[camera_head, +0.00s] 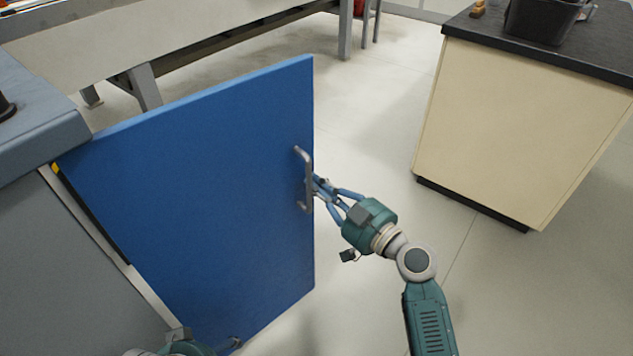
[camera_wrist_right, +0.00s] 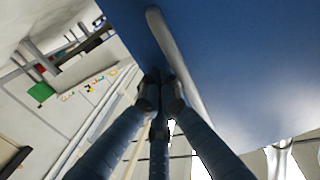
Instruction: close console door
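The blue console door (camera_head: 210,180) stands open, swung out from the grey console (camera_head: 60,270) at the left. Its metal handle (camera_head: 306,165) is upright near the door's free edge. My right gripper (camera_head: 316,184) reaches the handle from the right, with its blue fingers drawn together at the bar. In the right wrist view the fingertips (camera_wrist_right: 161,85) meet at the handle (camera_wrist_right: 172,50), with the door (camera_wrist_right: 240,60) behind. They look shut on it, though the exact contact is partly hidden. Part of my left arm shows at the bottom left; its gripper (camera_head: 230,345) is mostly cut off by the frame.
A cream cabinet (camera_head: 510,125) with a black top stands at the right, with a dark bin (camera_head: 542,18) on it. A long bench (camera_head: 190,40) stands behind the door. The pale floor (camera_head: 365,120) between door and cabinet is clear.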

